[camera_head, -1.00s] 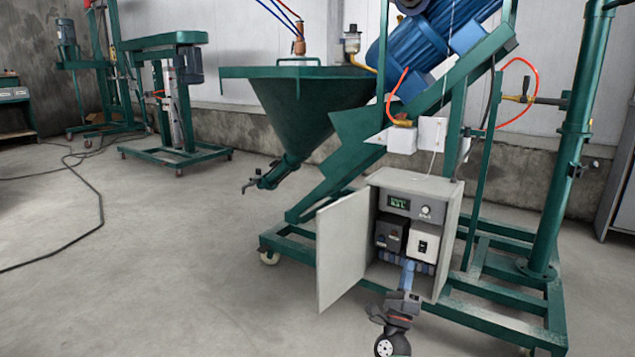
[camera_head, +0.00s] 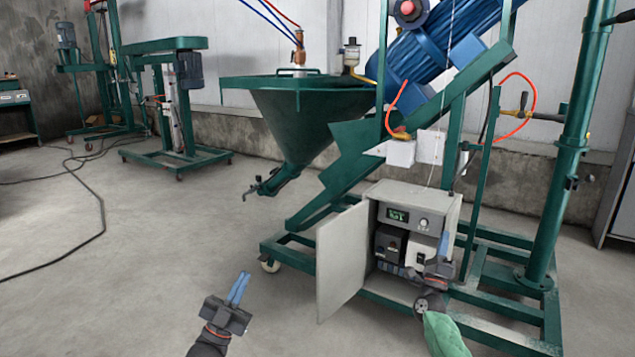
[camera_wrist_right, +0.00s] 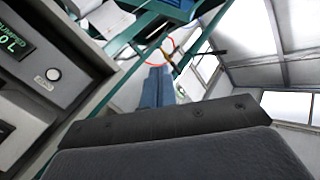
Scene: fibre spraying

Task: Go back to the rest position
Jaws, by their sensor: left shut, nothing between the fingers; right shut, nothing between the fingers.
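My left gripper (camera_head: 238,289) is at the bottom of the head view, over bare floor, left of the control cabinet. Its blue fingers are shut and empty. My right gripper (camera_head: 443,245) is in front of the right side of the open control cabinet (camera_head: 450,210), fingers pointing up, shut and empty. Its blue fingers also show in the right wrist view (camera_wrist_right: 157,88), with the cabinet's panel and round knob (camera_wrist_right: 53,74) to their left. I cannot tell whether the right gripper touches the cabinet.
The cabinet door (camera_head: 341,262) stands open to the left. The green machine frame (camera_head: 548,310) surrounds the cabinet. A green hopper (camera_head: 300,120) stands behind. Free concrete floor (camera_head: 150,250) lies to the left, with a black cable (camera_head: 103,215) on it.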

